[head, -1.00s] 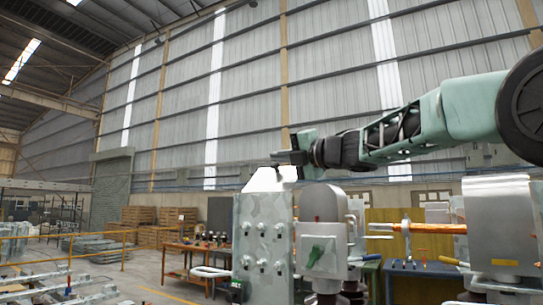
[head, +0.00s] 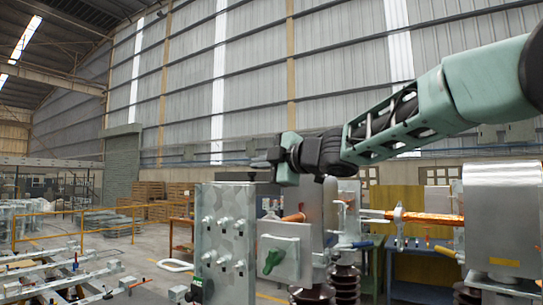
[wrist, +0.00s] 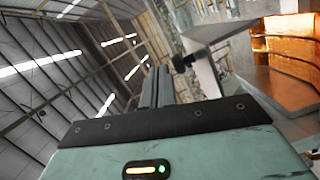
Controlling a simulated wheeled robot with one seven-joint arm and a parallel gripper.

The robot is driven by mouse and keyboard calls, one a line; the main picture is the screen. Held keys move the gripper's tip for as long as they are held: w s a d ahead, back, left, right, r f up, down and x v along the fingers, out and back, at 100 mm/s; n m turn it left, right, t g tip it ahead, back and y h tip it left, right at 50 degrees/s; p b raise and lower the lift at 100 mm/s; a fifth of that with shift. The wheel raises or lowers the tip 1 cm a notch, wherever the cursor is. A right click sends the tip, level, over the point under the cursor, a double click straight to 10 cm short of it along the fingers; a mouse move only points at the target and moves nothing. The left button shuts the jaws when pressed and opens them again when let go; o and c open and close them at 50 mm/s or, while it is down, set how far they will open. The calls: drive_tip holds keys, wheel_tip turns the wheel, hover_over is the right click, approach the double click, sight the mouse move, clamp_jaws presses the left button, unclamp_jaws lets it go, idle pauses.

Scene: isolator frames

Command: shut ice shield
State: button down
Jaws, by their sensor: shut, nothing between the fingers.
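My gripper (head: 266,160) is shut and empty, pointing left above the bolted grey housing in the head view. Its dark fingers (wrist: 155,87) lie together in the wrist view. A grey plate (head: 314,205) stands below and right of the gripper, beside a bit of orange copper (head: 293,217); it may be part of the ice shield, but I cannot tell. In the wrist view a tilted grey plate (wrist: 218,28) with a dark knob is right of the fingers, apart from them. Orange copper parts (wrist: 290,58) show beyond it.
An orange bar (head: 430,217) runs to a rounded grey hood (head: 500,210) at right. Brown insulators (head: 345,285) stand below. Free air lies left of my gripper.

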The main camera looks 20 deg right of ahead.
drive_tip(key=shift+f, duration=0.1)
idle(0.6)
drive_tip(key=b+v, duration=0.2)
drive_tip(key=v, duration=1)
